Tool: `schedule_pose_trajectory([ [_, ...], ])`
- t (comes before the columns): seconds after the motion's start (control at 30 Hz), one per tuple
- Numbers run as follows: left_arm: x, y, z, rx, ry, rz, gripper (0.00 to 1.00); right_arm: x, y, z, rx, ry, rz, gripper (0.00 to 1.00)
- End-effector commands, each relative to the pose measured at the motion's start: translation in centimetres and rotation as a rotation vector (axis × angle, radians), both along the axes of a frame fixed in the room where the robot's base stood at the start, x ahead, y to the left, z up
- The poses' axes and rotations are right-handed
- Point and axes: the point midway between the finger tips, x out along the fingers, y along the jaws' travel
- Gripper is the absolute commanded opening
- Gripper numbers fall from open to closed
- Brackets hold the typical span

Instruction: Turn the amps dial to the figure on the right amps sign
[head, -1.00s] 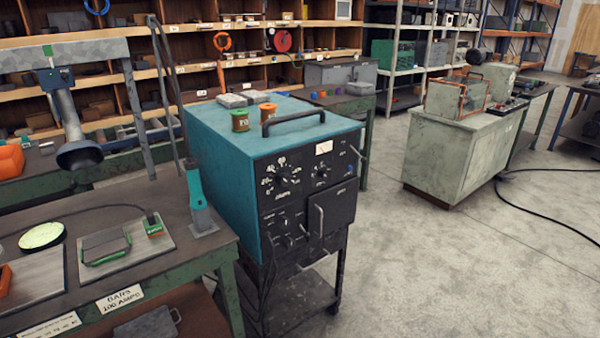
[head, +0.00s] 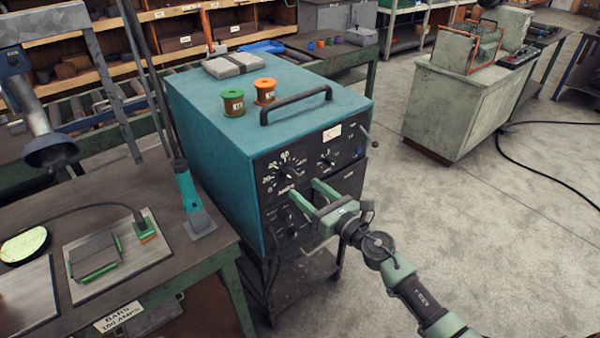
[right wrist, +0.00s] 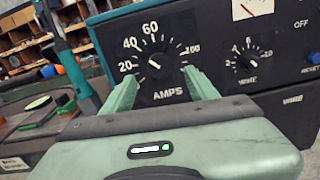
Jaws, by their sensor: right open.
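The amps dial (head: 286,174) is a black knob with a white mark on the front panel of the teal welding machine (head: 215,125). In the right wrist view the dial (right wrist: 154,62) has a scale with 20, 40, 60 and 100, labelled AMPS. The mark's exact reading is too small to tell. My right gripper (head: 306,190) is open in front of the panel, its green fingers (right wrist: 158,78) spread to either side below the dial, apart from the knob. A sign (head: 118,315) on the bench edge reads BARS 100 AMPS. My left gripper is not in view.
A second knob, WIRE (right wrist: 247,64), sits right of the dial. The workbench (head: 165,215) stands close at left. Bare floor (head: 480,240) lies to the right.

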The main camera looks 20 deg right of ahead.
Motion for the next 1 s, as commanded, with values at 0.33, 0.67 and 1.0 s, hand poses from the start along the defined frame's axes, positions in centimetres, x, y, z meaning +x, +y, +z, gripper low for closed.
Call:
schedule_pose_trajectory([
  [0.33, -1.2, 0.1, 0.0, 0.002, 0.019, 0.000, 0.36, 5.0, 1.8, 0.0, 0.007, 0.001, -0.002, 0.59],
  [0.67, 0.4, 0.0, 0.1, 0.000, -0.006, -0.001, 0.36, 5.7, 2.1, 0.0, 0.007, 0.002, -0.001, 0.59],
  [1.0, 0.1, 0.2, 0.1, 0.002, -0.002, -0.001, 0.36, 5.7, 2.0, -0.1, 0.007, 0.003, -0.002, 0.00],
])
